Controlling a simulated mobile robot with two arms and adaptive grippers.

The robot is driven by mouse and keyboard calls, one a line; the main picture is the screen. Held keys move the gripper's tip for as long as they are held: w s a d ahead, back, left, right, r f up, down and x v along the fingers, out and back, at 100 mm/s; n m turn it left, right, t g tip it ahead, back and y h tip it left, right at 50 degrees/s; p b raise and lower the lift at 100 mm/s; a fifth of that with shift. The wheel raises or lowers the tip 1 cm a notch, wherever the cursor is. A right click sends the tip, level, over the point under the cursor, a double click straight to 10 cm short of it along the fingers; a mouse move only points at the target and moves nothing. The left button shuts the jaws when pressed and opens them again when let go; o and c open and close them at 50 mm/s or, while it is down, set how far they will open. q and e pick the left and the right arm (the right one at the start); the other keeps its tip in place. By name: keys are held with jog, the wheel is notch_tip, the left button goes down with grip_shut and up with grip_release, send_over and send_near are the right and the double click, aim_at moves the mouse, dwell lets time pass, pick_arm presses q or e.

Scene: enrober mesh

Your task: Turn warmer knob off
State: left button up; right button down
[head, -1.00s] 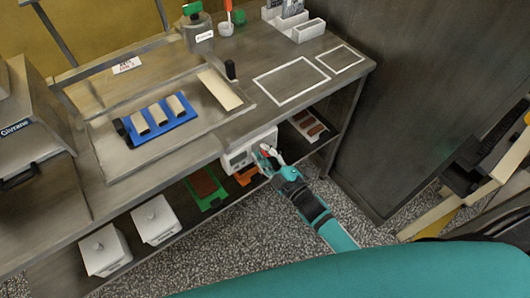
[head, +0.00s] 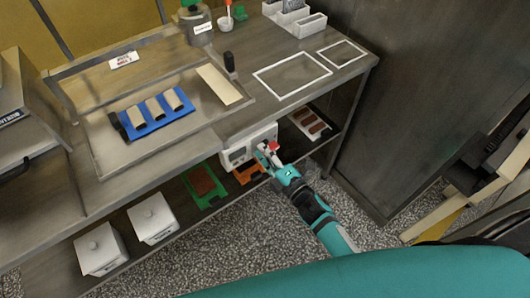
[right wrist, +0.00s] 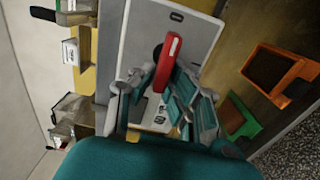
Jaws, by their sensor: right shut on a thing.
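The warmer is a white control box (head: 240,151) on the front edge of the workbench. In the right wrist view its pale front panel (right wrist: 140,40) fills the upper middle. The red warmer knob (head: 273,146) is a long bar-shaped handle; in the right wrist view the red knob (right wrist: 167,62) stands slanted against a dark round base. My right gripper (head: 268,153) is at the panel, shut on the knob. In the right wrist view the right gripper's fingers (right wrist: 160,88) lie on either side of the knob. My left gripper is not in view.
Above the box, the workbench (head: 235,122) holds a tray with a blue rack (head: 155,113) of light bars. The shelf below holds a green tray (head: 205,187), an orange tray (head: 246,174) and white lidded containers (head: 152,218). A dark wall panel (head: 400,110) stands to the right.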

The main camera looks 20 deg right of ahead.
jog(key=shift+w+r, duration=0.2)
jog(key=shift+r, duration=0.2)
jog(key=c, duration=1.4)
grip_release()
jog(key=shift+o, duration=0.2)
jog(key=shift+f, duration=0.2)
jog(key=v, duration=1.2)
